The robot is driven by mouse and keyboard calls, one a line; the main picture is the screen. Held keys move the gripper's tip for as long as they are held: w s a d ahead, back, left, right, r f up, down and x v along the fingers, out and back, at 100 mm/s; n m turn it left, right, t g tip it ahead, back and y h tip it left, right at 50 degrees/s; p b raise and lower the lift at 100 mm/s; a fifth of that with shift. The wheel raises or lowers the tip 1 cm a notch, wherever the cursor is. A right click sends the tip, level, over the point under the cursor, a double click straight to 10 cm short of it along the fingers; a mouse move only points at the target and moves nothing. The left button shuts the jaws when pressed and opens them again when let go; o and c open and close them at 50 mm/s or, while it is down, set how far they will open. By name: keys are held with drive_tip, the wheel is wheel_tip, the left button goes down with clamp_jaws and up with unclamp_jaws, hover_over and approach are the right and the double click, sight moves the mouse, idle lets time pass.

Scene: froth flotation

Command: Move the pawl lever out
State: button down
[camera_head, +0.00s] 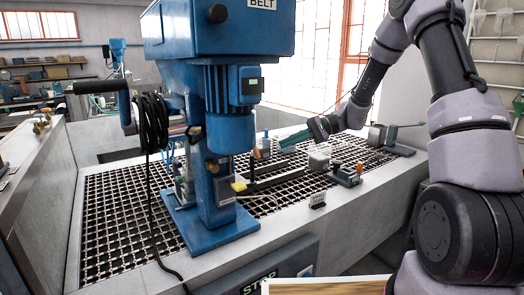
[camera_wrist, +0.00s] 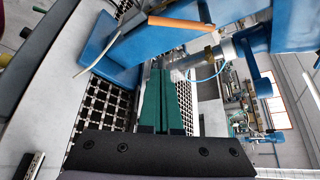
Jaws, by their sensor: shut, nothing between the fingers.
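My gripper (camera_head: 285,143) is shut and empty, its green fingers pointing left towards the blue flotation machine (camera_head: 216,175). In the wrist view the closed fingers (camera_wrist: 161,72) point at the machine's blue parts, with an orange-brown bar (camera_wrist: 182,22) beyond the tips. No part is clearly recognisable as the pawl lever. Candidates in the head view are a small yellow tab (camera_head: 239,185) low on the machine's column and an orange-topped piece (camera_head: 257,154) just left of my fingertips. I cannot tell whether my fingertips touch anything.
A dark grated bench (camera_head: 115,215) with a pale rim lies under the machine. Black cable (camera_head: 152,125) hangs at the machine's left. The grating's right part has some free room.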

drive_tip(key=shift+w+f, duration=0.1)
drive_tip(key=shift+w, duration=0.05)
drive_tip(key=shift+a, duration=0.1)
drive_tip(key=x, duration=1)
drive_tip(key=shift+s+d+r, duration=0.25)
drive_tip(key=shift+s+r, duration=0.4)
drive_tip(key=shift+s, duration=0.1)
drive_tip(key=shift+s+d+r, duration=0.3)
drive_tip(key=shift+s+r, duration=0.35)
drive_tip(key=shift+s, duration=0.1)
